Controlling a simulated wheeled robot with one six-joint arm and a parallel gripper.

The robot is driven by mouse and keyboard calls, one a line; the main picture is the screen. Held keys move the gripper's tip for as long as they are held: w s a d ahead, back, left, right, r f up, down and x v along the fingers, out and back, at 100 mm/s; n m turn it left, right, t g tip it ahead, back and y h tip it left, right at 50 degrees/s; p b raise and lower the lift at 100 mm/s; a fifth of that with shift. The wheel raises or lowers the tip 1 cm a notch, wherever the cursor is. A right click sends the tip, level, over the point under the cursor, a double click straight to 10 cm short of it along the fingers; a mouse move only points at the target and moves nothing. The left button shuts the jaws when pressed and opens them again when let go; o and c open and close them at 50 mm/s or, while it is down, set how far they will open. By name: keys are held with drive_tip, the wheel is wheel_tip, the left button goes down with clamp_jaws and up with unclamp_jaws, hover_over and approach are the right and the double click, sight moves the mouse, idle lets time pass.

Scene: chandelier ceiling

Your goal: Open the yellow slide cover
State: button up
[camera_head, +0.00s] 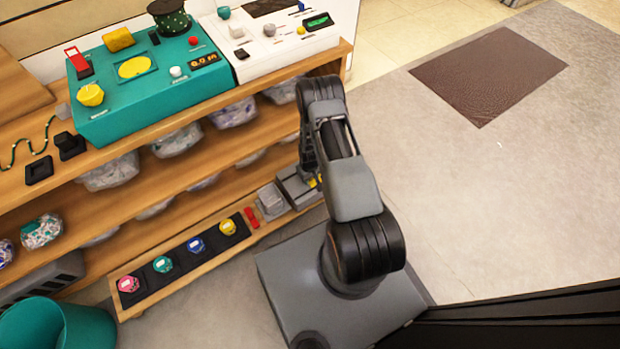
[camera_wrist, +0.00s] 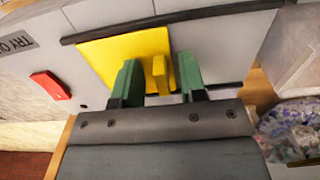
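The yellow slide cover (camera_wrist: 115,55) is a flat yellow plate on the face of a light grey box, with a short upright yellow handle (camera_wrist: 160,75) on it. My gripper (camera_wrist: 160,88) has its two green fingers open, one on each side of the handle. A small gap shows between each finger and the handle. In the head view a small bit of yellow (camera_head: 314,182) shows beside a grey box (camera_head: 297,188) at the end of the low shelf. My arm hides most of that spot, and my fingers are not visible there.
A red piece (camera_wrist: 50,85) is on the grey face left of the cover. A dark bar (camera_wrist: 180,18) runs above the cover. Clear bags (camera_wrist: 292,130) lie at the right. The teal panel (camera_head: 150,80) and white panel (camera_head: 270,40) stand on the top shelf.

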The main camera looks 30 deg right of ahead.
idle(0.3)
clamp_jaws()
idle(0.4)
